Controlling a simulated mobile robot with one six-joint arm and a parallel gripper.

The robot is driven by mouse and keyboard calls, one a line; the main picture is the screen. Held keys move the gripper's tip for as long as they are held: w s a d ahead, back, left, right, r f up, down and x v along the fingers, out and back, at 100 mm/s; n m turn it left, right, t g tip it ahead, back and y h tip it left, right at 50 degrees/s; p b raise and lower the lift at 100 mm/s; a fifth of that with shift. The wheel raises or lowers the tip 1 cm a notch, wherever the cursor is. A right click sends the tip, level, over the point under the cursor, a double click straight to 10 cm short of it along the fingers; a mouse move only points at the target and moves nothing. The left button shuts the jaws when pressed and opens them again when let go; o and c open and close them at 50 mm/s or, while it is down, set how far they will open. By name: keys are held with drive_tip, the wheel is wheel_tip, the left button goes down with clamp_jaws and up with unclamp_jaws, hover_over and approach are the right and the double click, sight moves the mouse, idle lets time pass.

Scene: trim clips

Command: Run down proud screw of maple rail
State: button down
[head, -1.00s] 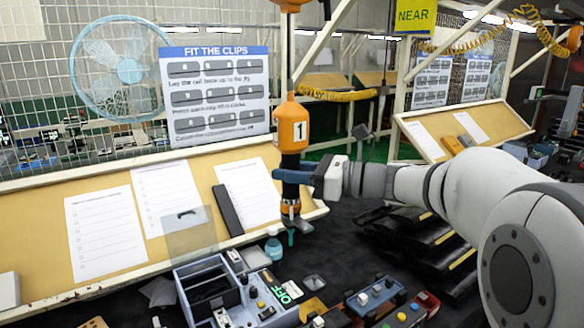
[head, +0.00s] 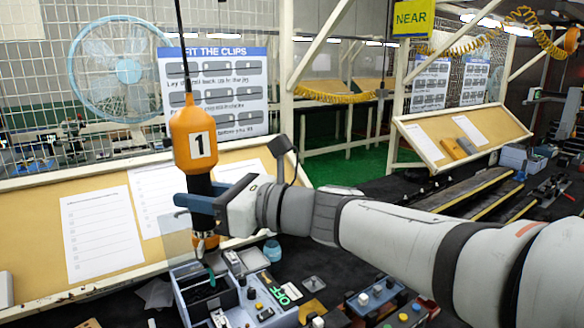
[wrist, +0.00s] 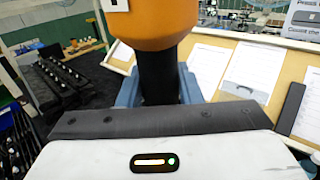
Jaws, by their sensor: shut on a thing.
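An orange power driver (head: 193,138) marked 1 hangs upright from a dark cord in the head view. My gripper (head: 203,205), with blue fingers, is shut around its black lower grip. In the wrist view the driver's orange body (wrist: 160,28) stands over the black grip (wrist: 158,78), between the blue fingers (wrist: 160,92). The driver's bit end points down above a grey-blue box at the bench front. I cannot pick out the maple rail or its proud screw. Dark rails with yellow stripes (head: 490,195) lie at the right.
A sloped tan board (head: 40,215) with paper sheets stands behind. A fan (head: 118,70) is behind the mesh.

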drive_tip(key=s+a+b, duration=0.6)
drive_tip(key=s+a, duration=0.6)
wheel_tip(320, 180, down, 20)
drive_tip(key=b, duration=2.1)
drive_tip(key=shift+a, duration=0.15)
drive_tip(key=shift+f+b, duration=0.6)
drive_tip(key=shift+f, duration=0.2)
idle(1.5)
wheel_tip(320, 180, up, 6)
drive_tip(key=p, duration=0.5)
drive_tip(key=shift+r, duration=0.25)
drive_tip(key=shift+p, duration=0.3)
